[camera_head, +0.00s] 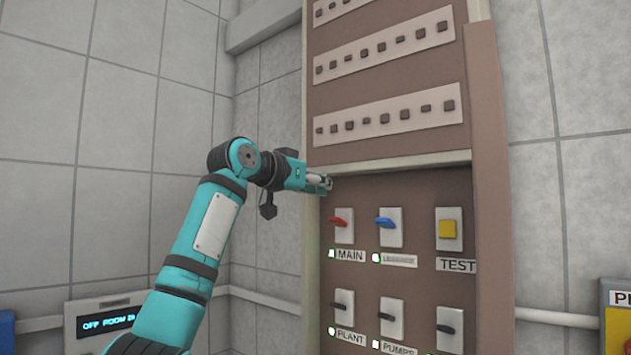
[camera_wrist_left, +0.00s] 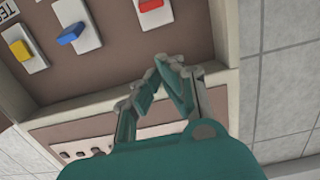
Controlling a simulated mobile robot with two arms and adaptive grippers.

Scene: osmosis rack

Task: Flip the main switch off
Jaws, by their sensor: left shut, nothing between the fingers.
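The main switch is a red lever (camera_head: 338,221) on a white plate above the label "MAIN" (camera_head: 350,256), with a green light beside the label. In the left wrist view the red lever (camera_wrist_left: 150,5) is at the top edge, partly cut off. My left gripper (camera_head: 327,183) is shut and empty. It is up and to the left of the red lever, near the panel's left frame, apart from the lever. In the left wrist view its fingertips (camera_wrist_left: 168,62) meet in front of the panel frame. My right gripper is not in view.
Black levers (camera_head: 343,306) sit in the row below. A ledge (camera_head: 400,163) runs above the switches. A display box (camera_head: 105,318) is on the left wall.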

